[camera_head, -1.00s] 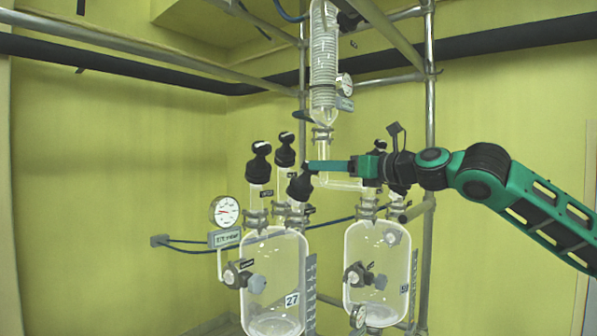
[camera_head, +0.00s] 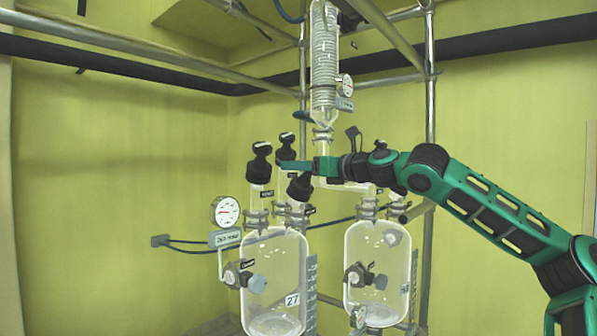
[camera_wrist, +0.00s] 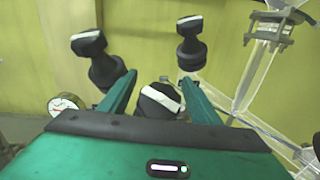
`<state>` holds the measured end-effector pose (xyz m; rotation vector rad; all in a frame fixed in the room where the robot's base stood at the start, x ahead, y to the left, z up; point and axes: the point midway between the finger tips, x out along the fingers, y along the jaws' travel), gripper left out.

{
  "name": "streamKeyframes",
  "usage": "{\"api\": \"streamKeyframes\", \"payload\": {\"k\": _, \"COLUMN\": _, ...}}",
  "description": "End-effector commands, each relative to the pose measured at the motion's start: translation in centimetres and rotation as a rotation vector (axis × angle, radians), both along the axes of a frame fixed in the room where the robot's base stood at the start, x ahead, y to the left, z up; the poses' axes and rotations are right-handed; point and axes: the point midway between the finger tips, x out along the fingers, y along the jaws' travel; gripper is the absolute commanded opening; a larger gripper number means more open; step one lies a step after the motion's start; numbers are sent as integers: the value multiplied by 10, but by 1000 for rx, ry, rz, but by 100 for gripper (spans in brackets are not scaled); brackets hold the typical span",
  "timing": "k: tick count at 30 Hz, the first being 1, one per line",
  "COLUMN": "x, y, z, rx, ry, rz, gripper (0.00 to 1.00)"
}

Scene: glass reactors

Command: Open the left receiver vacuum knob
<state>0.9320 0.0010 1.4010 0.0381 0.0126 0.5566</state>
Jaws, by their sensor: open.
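The left receiver (camera_head: 262,262) is a clear glass vessel marked 27. Black knobs with white-marked tops stand above it: a left knob (camera_head: 262,150), a back knob (camera_head: 286,142) and a tilted front knob (camera_head: 299,187). Their labels are too small to read, so I cannot tell which is the vacuum knob. My gripper (camera_head: 283,164) is open, its green fingers among the knobs. In the wrist view, the gripper (camera_wrist: 158,77) has one knob (camera_wrist: 158,100) showing between its fingers, partly hidden by the gripper body. Two others show beyond the fingertips; contact cannot be told.
A right glass receiver (camera_head: 362,262) stands beside the left one. A coiled glass condenser (camera_head: 323,60) hangs above, with glass pipe below it. A round gauge (camera_head: 226,211) is at left. Metal frame poles (camera_head: 429,130) stand behind. Open room lies left of the gauge.

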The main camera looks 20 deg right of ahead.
Motion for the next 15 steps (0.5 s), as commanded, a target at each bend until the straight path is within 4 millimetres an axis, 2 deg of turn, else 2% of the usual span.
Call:
{"api": "streamKeyframes", "payload": {"k": 3, "x": 0, "y": 0, "z": 0, "rx": 0, "ry": 0, "rz": 0, "gripper": 57}}
{"api": "streamKeyframes", "payload": {"k": 8, "x": 0, "y": 0, "z": 0, "rx": 0, "ry": 0, "rz": 0, "gripper": 19}}
{"api": "streamKeyframes", "payload": {"k": 9, "x": 0, "y": 0, "z": 0, "rx": 0, "ry": 0, "rz": 0, "gripper": 16}}
{"api": "streamKeyframes", "payload": {"k": 15, "x": 0, "y": 0, "z": 0, "rx": -3, "ry": -2, "rz": 7, "gripper": 16}}
